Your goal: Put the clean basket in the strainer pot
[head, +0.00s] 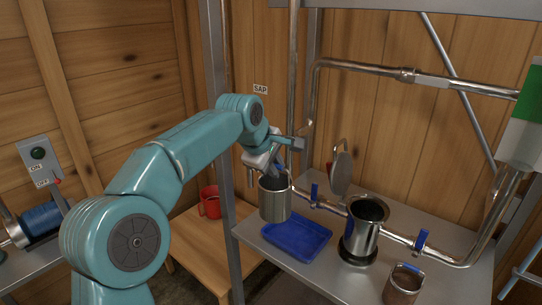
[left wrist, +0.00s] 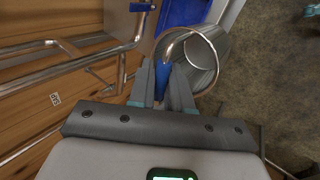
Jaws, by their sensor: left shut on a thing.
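My left gripper (head: 268,166) is shut on the handle of a grey metal basket (head: 275,200) and holds it upright, in the air near the blue tray. In the left wrist view the fingers (left wrist: 166,85) close at the rim and curved handle of the basket (left wrist: 203,62). The strainer pot (head: 359,240) is a shiny open cylinder on the metal shelf, right of the held basket and apart from it. Its round lid (head: 341,170) stands raised behind it. A second, brownish basket (head: 402,286) with a handle stands at the front right. My right gripper is not in view.
A blue tray (head: 298,236) lies on the metal shelf (head: 310,275) left of the pot. Pipes with blue valve handles (head: 420,240) run beside the pot. A metal post (head: 225,130) stands close to my left arm. A red mug (head: 210,203) is on a low wooden table.

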